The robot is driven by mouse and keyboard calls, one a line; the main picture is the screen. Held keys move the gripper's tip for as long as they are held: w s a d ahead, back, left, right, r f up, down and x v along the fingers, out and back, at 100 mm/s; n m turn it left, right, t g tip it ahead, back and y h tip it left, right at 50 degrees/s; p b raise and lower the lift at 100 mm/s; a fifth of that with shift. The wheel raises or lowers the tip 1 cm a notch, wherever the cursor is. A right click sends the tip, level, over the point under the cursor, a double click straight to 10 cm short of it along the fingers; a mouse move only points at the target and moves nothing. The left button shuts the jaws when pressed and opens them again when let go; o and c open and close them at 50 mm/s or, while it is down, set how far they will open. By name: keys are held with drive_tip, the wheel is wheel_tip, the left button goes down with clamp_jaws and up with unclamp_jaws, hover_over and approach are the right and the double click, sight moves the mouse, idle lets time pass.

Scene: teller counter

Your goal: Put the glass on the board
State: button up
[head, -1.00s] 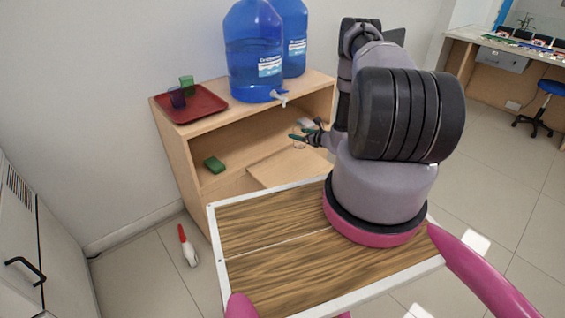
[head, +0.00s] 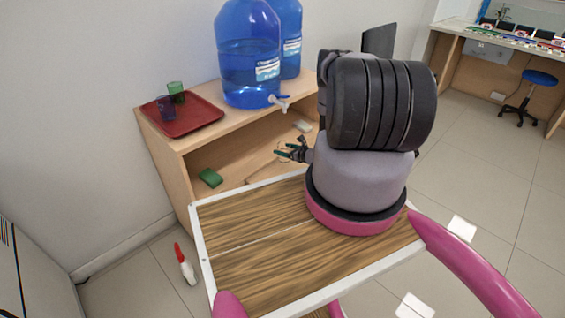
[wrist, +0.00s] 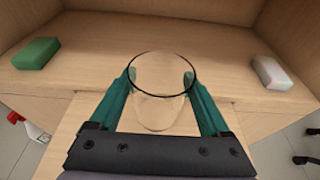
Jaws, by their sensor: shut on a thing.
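My gripper (head: 290,152) is in front of the open lower part of the wooden cabinet, with its teal fingers shut on a clear glass. In the wrist view the glass (wrist: 160,105) is between the two fingers of my gripper (wrist: 160,85), its dark-edged round rim facing the camera. A pale wooden board (wrist: 75,125) lies below the glass and juts out from the cabinet; it also shows in the head view (head: 263,169), partly hidden. I cannot tell whether the glass touches the board.
On the cabinet top (head: 205,138) are a red tray (head: 200,115) with a green cup (head: 176,91) and a dark blue cup (head: 166,108), and blue water jugs (head: 248,60). Inside lie a green sponge (head: 210,178) and a whitish block (wrist: 271,73). A red-capped white bottle (head: 186,268) is on the floor.

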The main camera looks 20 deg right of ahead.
sight(288, 161)
drive_tip(key=shift+f, duration=2.95)
drive_tip(key=shift+f, duration=0.1)
drive_tip(key=o, duration=1.5)
drive_tip(key=shift+f, duration=0.1)
drive_tip(key=shift+r, duration=0.25)
drive_tip(key=v, duration=1.2)
